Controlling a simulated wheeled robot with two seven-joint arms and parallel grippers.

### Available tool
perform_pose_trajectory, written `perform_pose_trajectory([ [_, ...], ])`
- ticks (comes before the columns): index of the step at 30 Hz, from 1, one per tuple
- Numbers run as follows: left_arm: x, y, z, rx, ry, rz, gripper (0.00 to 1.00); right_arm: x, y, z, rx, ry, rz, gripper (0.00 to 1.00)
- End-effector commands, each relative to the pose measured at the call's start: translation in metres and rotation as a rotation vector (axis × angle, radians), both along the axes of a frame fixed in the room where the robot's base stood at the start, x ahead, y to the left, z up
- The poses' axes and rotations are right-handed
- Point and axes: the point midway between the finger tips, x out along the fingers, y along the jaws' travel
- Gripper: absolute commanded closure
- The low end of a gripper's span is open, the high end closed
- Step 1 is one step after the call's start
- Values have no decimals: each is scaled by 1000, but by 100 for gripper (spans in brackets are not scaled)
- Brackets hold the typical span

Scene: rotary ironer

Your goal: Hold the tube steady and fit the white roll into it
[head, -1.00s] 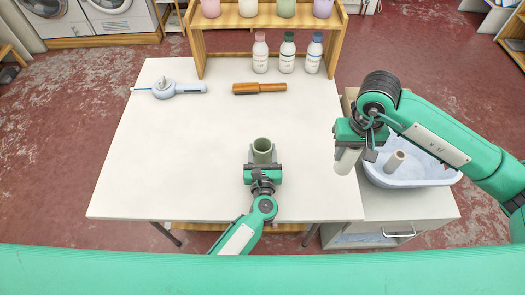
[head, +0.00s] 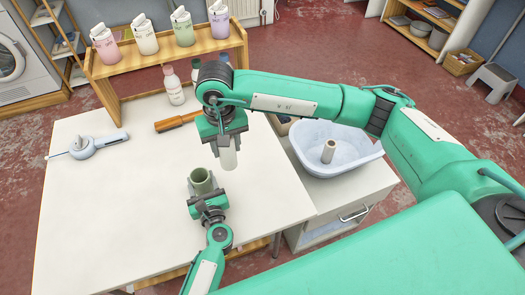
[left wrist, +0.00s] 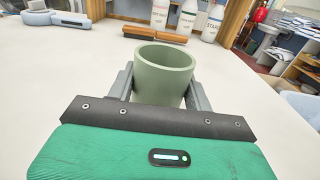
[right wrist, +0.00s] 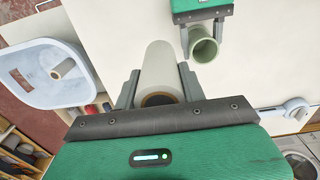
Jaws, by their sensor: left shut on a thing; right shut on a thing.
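The green tube (head: 201,183) stands upright with its open mouth up, near the front of the white table. My left gripper (head: 207,201) is shut around it from the front; the left wrist view shows the tube (left wrist: 163,78) between its two fingers. My right gripper (head: 222,132) is shut on the white roll (head: 229,157), which hangs roughly upright below it. In the head view the roll appears up and to the right of the tube's mouth, apart from it. The right wrist view shows the roll (right wrist: 160,72) in the fingers and the tube (right wrist: 203,46) beyond, to the right.
A pale blue basin (head: 312,166) holding another roll (head: 328,151) stands on a cabinet (head: 352,190) at the right. A wooden-handled brush (head: 175,122), a light blue tool (head: 88,146), bottles and a wooden shelf (head: 160,60) are at the back.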

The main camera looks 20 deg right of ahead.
Motion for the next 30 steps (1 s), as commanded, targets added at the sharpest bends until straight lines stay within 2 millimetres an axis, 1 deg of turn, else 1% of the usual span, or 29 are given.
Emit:
perform_pose_trajectory([
  [1, 0, 0, -1, 0, 1, 0, 76, 9, 19, 7, 0, -6, 5, 82],
  [3, 0, 0, -1, 0, 1, 0, 76, 17, 39, 13, 0, -5, 4, 82],
  [6, 0, 0, -1, 0, 1, 0, 76, 25, 62, 21, 0, -4, 3, 82],
  [9, 0, 0, -1, 0, 1, 0, 76, 31, 77, 27, 0, -2, 0, 82],
  [13, 0, 0, -1, 0, 1, 0, 76, 34, 87, 29, 0, -1, -3, 82],
  [17, 0, 0, -1, 0, 1, 0, 76, 35, 88, 24, 1, 1, -4, 82],
  [23, 0, 0, -1, 0, 1, 0, 76, 34, 88, 3, 0, 2, -4, 82],
  [30, 0, 0, -1, 0, 1, 0, 76, 34, 88, -26, 1, 3, -4, 82],
])
